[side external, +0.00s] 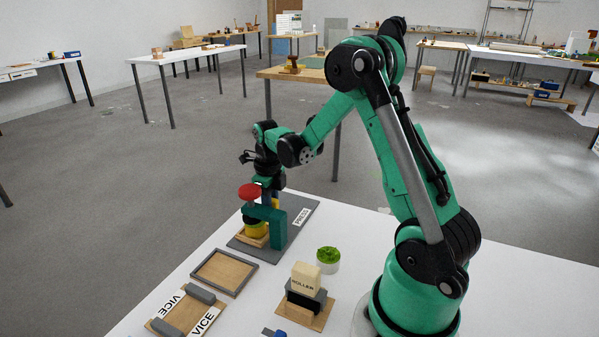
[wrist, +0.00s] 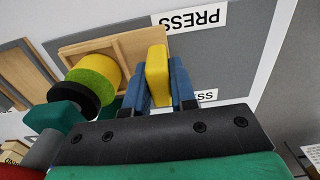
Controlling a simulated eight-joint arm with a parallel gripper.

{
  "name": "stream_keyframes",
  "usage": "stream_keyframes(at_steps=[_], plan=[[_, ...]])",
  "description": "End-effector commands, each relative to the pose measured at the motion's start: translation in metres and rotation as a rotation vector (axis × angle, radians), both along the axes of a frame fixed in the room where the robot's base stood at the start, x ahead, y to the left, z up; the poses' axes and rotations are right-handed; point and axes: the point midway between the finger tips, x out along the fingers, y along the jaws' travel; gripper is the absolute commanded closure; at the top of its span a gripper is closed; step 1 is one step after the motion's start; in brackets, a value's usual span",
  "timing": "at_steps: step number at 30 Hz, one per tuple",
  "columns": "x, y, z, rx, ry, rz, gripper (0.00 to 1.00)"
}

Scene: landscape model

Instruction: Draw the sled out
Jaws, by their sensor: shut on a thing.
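The wooden sled (wrist: 125,45) sits on the grey board of the press, with its yellow handle (wrist: 157,72) at one end. My gripper (wrist: 160,88) has its two blue fingers shut on this handle, one finger on each side. A round stack (wrist: 98,74) of yellow, green and black layers stands on the sled; I cannot tell whether the black layer belongs to the press. In the side view the sled (side external: 250,239) shows under the green press frame (side external: 279,228) with its red knob (side external: 249,191). There the press hides my fingertips (side external: 268,197) in part.
An empty framed wooden tray (side external: 224,272) lies nearer the camera, then the vice (side external: 183,310). The table's far edge lies close behind the press board (side external: 304,212).

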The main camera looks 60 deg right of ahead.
Motion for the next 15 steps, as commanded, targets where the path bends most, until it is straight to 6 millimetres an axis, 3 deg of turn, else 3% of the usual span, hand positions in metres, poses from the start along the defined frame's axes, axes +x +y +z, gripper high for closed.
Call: stream_keyframes(at_steps=[15], plan=[[0.000, -0.016, 0.000, -0.001, -0.003, 0.000, 1.00]])
